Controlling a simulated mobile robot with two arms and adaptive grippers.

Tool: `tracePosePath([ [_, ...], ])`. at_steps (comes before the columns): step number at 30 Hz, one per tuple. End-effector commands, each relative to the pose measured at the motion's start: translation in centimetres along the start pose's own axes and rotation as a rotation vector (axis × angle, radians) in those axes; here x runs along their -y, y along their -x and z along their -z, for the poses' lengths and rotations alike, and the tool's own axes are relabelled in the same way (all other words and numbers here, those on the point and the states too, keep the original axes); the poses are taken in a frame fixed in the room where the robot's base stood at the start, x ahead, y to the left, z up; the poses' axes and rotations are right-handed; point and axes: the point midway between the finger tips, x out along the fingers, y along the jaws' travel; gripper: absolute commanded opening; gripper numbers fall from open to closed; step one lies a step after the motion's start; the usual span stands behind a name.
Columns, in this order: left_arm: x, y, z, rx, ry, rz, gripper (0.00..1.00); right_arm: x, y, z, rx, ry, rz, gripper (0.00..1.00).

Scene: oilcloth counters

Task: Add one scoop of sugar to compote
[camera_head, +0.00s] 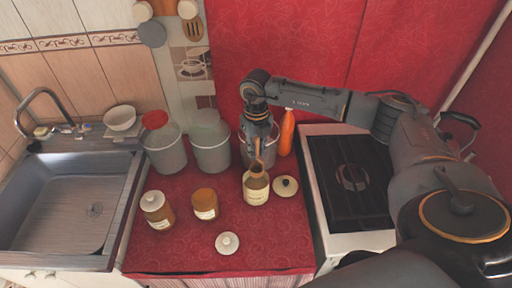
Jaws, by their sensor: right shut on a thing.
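My right gripper (257,148) points down over the counter, shut on a thin brown scoop (257,165). The scoop's lower end is at the mouth of an open cream jar with a label (256,192); I cannot tell how deep it reaches or whether it holds sugar. An open amber jar (205,205) and a lidded amber jar (157,211) stand to the left. The labels are too small to read, so I cannot tell which holds sugar or compote. My left gripper is out of view.
A pale lid (228,244) lies near the front of the red counter (185,250). Grey containers (167,155) (211,153) stand behind; another is partly hidden by my gripper. An orange bottle (287,133) stands near the stove (350,185). The sink (70,210) is left.

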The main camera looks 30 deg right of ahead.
Motion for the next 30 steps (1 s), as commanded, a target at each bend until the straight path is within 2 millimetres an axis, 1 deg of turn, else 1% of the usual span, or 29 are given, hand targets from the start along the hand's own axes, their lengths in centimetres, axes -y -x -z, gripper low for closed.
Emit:
tracePosePath([
  [1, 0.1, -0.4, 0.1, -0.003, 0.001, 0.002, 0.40, 0.0, -0.5, 0.0, -0.001, 0.001, 0.000, 0.00],
  [10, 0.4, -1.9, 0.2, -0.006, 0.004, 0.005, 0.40, 0.0, -3.1, 0.1, -0.002, 0.003, 0.000, 0.00],
  [30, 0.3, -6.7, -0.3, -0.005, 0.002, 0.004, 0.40, -0.1, -9.2, 0.0, -0.001, 0.004, -0.001, 0.00],
])
